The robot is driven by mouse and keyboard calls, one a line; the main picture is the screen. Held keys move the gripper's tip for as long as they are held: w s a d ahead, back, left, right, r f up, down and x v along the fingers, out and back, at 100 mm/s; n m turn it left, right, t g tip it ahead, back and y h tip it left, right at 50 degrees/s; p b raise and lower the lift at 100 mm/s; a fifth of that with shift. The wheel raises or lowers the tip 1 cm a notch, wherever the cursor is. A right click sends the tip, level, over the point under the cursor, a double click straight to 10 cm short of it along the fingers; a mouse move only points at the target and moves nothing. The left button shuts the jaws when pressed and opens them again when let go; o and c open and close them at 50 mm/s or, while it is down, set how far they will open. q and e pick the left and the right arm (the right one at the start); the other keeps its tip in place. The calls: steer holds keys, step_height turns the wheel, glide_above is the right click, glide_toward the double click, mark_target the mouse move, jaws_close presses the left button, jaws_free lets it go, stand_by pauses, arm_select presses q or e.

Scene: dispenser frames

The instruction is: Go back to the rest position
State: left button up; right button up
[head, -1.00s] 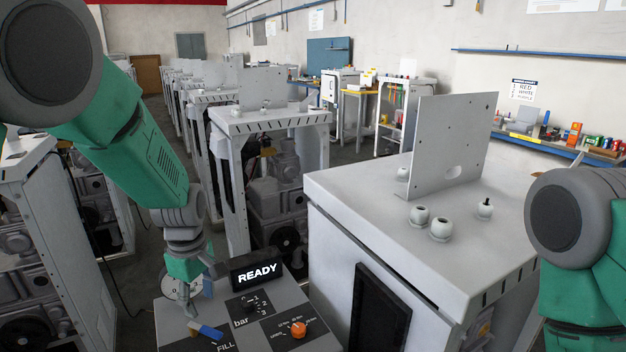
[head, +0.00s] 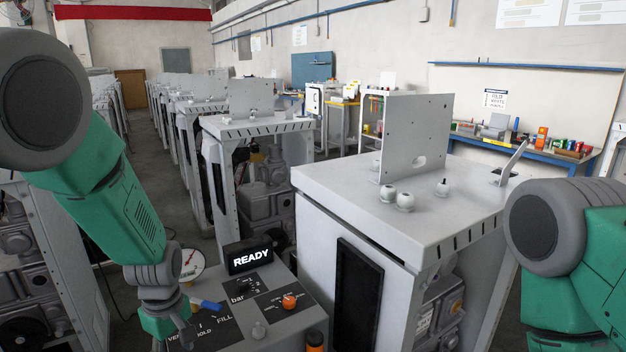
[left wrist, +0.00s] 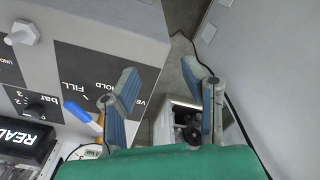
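My left gripper (head: 182,328) hangs at the left front of a grey control panel in the head view. In the left wrist view my left gripper (left wrist: 165,88) has its two blue-padded fingers spread with nothing between them, beside the panel's edge. The panel (head: 290,325) bears a blue-handled lever (head: 207,304), an orange knob (head: 289,301) and a display (head: 249,257) reading READY. The blue lever also shows in the left wrist view (left wrist: 83,119), left of the fingers and apart from them. My right arm enters at the right; its gripper is out of view.
A white cabinet (head: 330,180) with an upright plate (head: 415,135) and several round fittings stands right of the panel. A round gauge (head: 192,262) is behind my left gripper. More machine frames (head: 255,125) line the left. A workbench (head: 545,153) runs along the back wall.

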arm_select(q)
steer(key=s+a+f+m+b, duration=0.3)
steer(key=s+f+m+b, duration=0.25)
steer(key=s+f, duration=0.95)
steer(key=s+d+f+m+b, duration=0.1)
steer(key=s+f+m+b, duration=0.3)
steer(key=s, duration=1.2)
step_height(320, 180, down, 5)
steer(key=m, duration=0.3)
steer(key=shift+d+m+t+b, duration=0.15)
steer(key=shift+m+t+b, duration=0.15)
steer(key=shift+m+b, duration=0.05)
steer(key=shift+f, duration=0.1)
